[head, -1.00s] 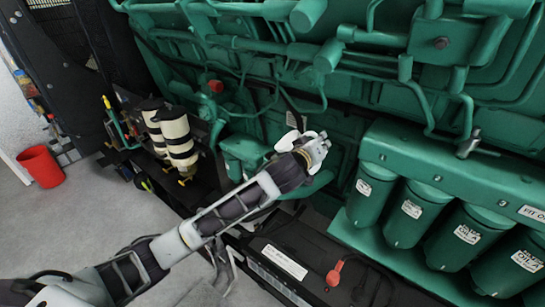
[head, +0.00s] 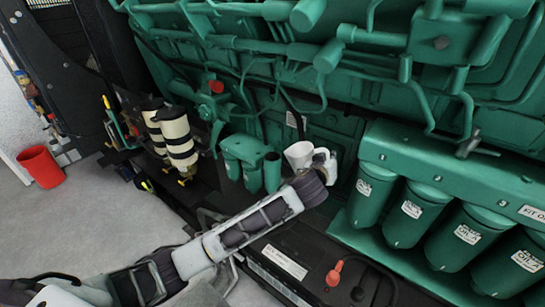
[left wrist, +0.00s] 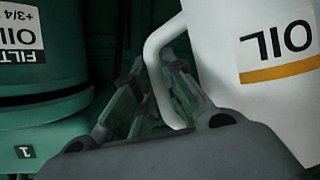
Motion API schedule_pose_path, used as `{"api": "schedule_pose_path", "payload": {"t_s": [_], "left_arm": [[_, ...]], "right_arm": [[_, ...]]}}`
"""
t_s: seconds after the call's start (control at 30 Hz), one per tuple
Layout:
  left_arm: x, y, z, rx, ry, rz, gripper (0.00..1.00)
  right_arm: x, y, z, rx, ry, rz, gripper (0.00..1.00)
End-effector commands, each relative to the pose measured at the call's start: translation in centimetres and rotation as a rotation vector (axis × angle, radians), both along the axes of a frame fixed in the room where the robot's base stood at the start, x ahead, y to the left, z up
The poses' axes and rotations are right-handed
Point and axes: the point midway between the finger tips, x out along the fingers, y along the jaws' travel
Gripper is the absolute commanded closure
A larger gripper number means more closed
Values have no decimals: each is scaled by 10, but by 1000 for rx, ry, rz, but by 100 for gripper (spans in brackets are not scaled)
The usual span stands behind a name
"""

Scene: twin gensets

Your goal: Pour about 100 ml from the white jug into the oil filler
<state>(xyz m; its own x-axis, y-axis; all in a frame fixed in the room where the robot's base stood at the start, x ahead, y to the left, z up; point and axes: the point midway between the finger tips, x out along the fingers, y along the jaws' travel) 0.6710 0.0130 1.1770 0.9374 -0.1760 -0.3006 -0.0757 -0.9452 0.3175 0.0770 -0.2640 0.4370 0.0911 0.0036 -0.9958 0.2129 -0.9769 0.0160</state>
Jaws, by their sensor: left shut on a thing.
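The white jug (head: 299,154) is held up in front of the green engine in the head view, its mouth facing up. In the left wrist view the jug (left wrist: 245,75) fills the right side, with an inverted "OIL" label and an orange band. My left gripper (head: 323,164) is to the right of the jug and shut on its handle; the fingers also show at the handle in the left wrist view (left wrist: 155,85). An open-topped green tube (head: 272,171), which looks like the oil filler, stands just left of and below the jug, apart from it. The jug's contents cannot be seen.
Large green oil filters (head: 407,213) stand to the right; one filter (left wrist: 40,80) is close in the left wrist view. A black battery with a red terminal cap (head: 334,274) lies below. Cream-banded cylinders (head: 177,140) and a red bucket (head: 40,166) are left. Pipes run above.

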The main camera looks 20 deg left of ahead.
Motion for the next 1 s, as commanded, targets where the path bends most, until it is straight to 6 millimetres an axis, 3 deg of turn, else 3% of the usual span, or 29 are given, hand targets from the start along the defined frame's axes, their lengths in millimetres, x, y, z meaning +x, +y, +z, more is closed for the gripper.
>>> {"api": "schedule_pose_path", "payload": {"t_s": [0.6,1.0], "left_arm": [[3,-20,-43,301,36,0,100],[3,-22,-50,354,42,1,100]], "right_arm": [[0,0,0,0,0,0,60],[0,0,0,0,0,0,60]]}}
